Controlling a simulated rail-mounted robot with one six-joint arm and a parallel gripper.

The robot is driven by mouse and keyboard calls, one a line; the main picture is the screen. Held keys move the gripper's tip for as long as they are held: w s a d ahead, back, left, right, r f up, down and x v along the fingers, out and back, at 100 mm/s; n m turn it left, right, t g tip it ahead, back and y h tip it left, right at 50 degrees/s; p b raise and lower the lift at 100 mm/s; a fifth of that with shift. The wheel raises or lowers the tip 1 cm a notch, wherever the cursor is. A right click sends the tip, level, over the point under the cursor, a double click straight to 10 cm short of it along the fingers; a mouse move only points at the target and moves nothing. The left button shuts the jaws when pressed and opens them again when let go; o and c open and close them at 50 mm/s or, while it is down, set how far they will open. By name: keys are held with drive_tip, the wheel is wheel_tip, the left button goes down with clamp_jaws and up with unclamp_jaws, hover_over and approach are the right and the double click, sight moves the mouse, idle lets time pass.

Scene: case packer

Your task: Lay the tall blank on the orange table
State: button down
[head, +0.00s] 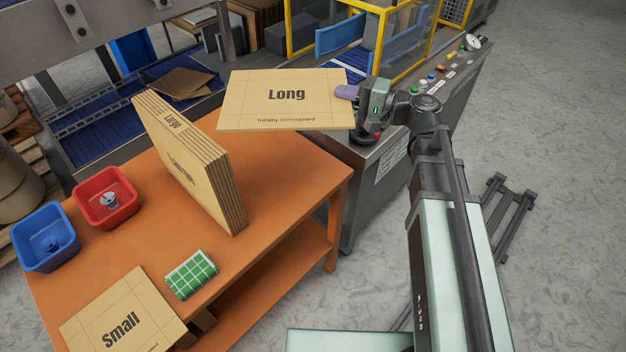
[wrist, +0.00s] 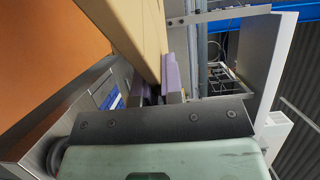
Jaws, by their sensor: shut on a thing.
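My gripper (head: 350,95) has purple finger pads and is shut on the right edge of a flat cardboard blank (head: 285,108) printed "Long". It holds this blank roughly level, out past the far right corner of the orange table (head: 290,190). In the wrist view the blank (wrist: 128,30) is seen edge-on between the pads of my gripper (wrist: 155,85). I see no blank marked "Tall". A stack of cardboard blanks (head: 190,160) stands on edge on the table; its print seems to read "Large". A blank marked "Small" (head: 120,315) lies flat at the table's near edge.
A red bin (head: 100,208) and a blue bin (head: 42,252) are at the table's left. A green checked item (head: 192,274) lies near the front. The table (wrist: 40,50) is bare right of the stack. A machine with a control panel (head: 440,90) is behind.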

sight(337, 181)
wheel_tip(337, 181, down, 28)
drive_tip(key=b, duration=2.6)
drive_tip(key=shift+b, duration=0.3)
drive_tip(key=c, duration=1.3)
unclamp_jaws()
drive_tip(key=shift+o, duration=0.2)
drive_tip(key=shift+r+p, duration=0.25)
drive_tip(key=shift+p, duration=0.05)
drive_tip(key=shift+r+p, duration=0.7)
drive_tip(key=shift+p, duration=0.05)
drive_tip(key=v, duration=1.2)
drive_tip(key=shift+f+b, duration=0.3)
drive_tip(key=shift+b, duration=0.1)
drive_tip(key=o, duration=1.3)
drive_tip(key=shift+c, duration=0.2)
drive_tip(key=v, duration=1)
drive_tip(key=shift+d, duration=0.4)
drive_tip(key=shift+s, duration=0.1)
